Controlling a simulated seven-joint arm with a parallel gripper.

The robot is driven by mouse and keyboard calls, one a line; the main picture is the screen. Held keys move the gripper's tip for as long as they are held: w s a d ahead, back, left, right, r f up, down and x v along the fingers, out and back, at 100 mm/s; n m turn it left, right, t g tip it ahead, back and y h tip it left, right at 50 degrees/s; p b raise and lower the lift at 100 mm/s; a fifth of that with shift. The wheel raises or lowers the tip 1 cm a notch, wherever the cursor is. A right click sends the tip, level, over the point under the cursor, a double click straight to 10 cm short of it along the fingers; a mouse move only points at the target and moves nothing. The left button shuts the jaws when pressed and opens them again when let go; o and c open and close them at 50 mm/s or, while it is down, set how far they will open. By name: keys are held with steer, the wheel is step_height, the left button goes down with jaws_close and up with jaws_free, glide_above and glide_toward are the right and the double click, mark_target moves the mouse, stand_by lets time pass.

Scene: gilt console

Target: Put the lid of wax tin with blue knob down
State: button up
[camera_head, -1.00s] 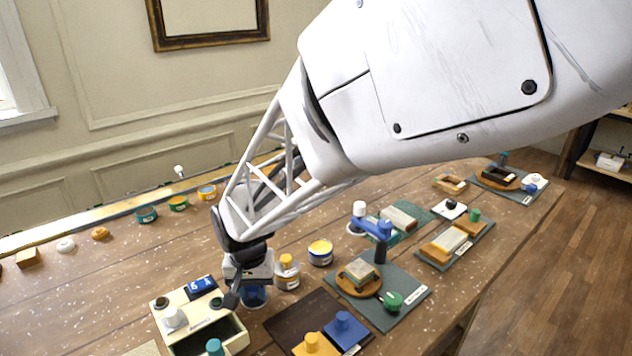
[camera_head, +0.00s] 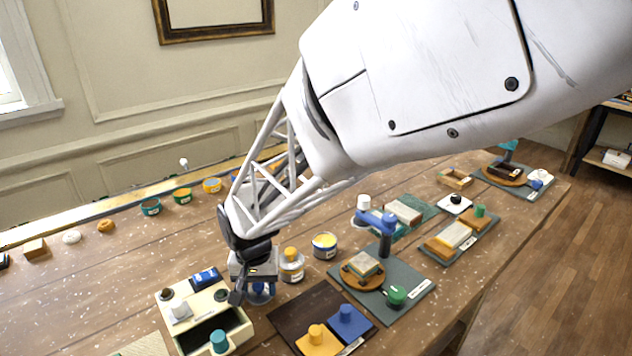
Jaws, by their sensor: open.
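My gripper (camera_head: 250,291) points down at the centre, just right of the cream box. One dark finger shows on its left side; the other is mostly hidden, and the jaws are open. A small tin with a blue knob (camera_head: 263,290) stands right under and beside the fingers. Its top is partly covered by the gripper, so I cannot tell how its lid sits or whether a finger touches it. Another tin with a yellow knob (camera_head: 291,262) stands just to its right.
The cream box (camera_head: 184,339) with an open compartment is close on the left. A dark brown board (camera_head: 287,320) holding yellow and blue pieces is in front.

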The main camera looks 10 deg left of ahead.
mark_target(259, 284)
steer(key=shift+r, duration=0.2)
step_height(259, 284, up, 12)
stand_by(0.6)
steer(key=shift+d, duration=0.1)
stand_by(0.5)
steer(key=s+d+r+t, duration=0.1)
steer(key=s+d+r, duration=0.1)
steer(key=d, duration=0.7)
steer(key=s+d+r+m, duration=0.1)
steer(key=s+d, duration=0.1)
steer(key=d, duration=0.8)
steer(key=s+d+r+t, duration=0.1)
steer(key=s+d+r, duration=0.15)
steer(key=d, duration=0.65)
steer(key=s+d+f+m, duration=0.1)
steer(key=s+d+f, duration=0.1)
steer(key=s+d, duration=0.6)
steer(key=shift+d+t, duration=0.3)
steer(key=shift+d, duration=0.2)
